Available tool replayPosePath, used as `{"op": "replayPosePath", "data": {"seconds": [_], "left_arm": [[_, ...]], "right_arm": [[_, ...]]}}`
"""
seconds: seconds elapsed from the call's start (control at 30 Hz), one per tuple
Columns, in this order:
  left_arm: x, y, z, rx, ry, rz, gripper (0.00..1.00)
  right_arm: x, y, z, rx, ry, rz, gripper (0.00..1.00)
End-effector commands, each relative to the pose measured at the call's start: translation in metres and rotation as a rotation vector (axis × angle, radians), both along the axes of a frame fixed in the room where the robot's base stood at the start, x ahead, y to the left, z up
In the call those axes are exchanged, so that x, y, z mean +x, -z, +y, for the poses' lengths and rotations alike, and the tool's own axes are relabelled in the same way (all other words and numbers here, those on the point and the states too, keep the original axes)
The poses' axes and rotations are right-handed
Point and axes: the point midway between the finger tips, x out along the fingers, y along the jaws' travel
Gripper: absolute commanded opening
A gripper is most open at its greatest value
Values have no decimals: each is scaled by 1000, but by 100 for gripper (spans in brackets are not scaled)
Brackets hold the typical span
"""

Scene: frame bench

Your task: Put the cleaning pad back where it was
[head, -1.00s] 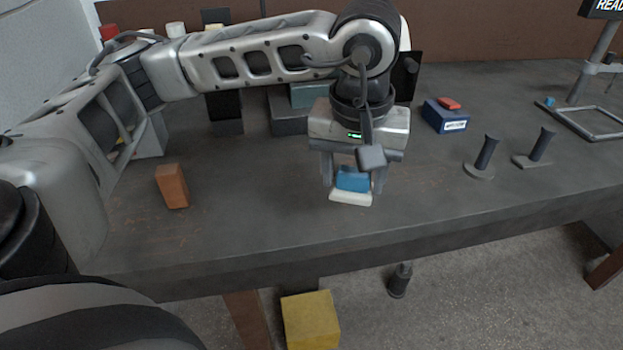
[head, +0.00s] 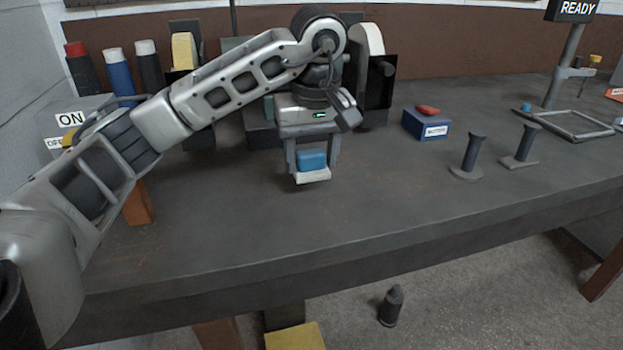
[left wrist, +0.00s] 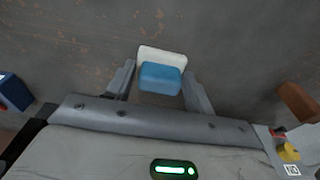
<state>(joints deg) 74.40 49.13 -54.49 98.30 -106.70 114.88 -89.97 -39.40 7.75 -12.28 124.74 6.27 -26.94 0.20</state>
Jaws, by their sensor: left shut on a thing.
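The cleaning pad (head: 312,160) has a blue upper block and a white lower layer. My left gripper (head: 312,168) is shut on its blue part and holds it above the bench, white side down. In the left wrist view, the pad (left wrist: 161,76) sits between the fingers of the same gripper (left wrist: 160,82). Whether the pad touches the bench is hard to tell, but it seems raised. My right gripper is not in view.
The grey bench (head: 330,225) is clear in front of the gripper. A blue box (head: 427,125) with a red item on top and two dark posts (head: 473,155) (head: 526,145) stand to the right. An orange-brown block (head: 138,205) stands left, partly behind my arm. Bottles (head: 119,78) stand at the back left.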

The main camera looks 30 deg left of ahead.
Motion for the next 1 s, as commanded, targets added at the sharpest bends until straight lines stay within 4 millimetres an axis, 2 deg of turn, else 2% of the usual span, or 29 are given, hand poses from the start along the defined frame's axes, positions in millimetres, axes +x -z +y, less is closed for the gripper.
{"op": "replayPosePath", "data": {"seconds": [0.27,0.43,0.83,0.87,0.9,0.93,1.0], "left_arm": [[12,17,8,0,-1,2,35],[11,43,8,1,2,1,35],[11,49,8,1,1,-2,35],[11,49,8,1,1,-2,59],[11,48,8,1,1,-2,70],[11,48,8,1,1,-2,75],[11,48,8,1,1,-2,75]], "right_arm": [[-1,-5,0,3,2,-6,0],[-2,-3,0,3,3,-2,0],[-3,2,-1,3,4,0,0],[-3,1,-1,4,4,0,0],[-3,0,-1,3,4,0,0],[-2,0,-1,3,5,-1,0],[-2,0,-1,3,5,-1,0]]}}
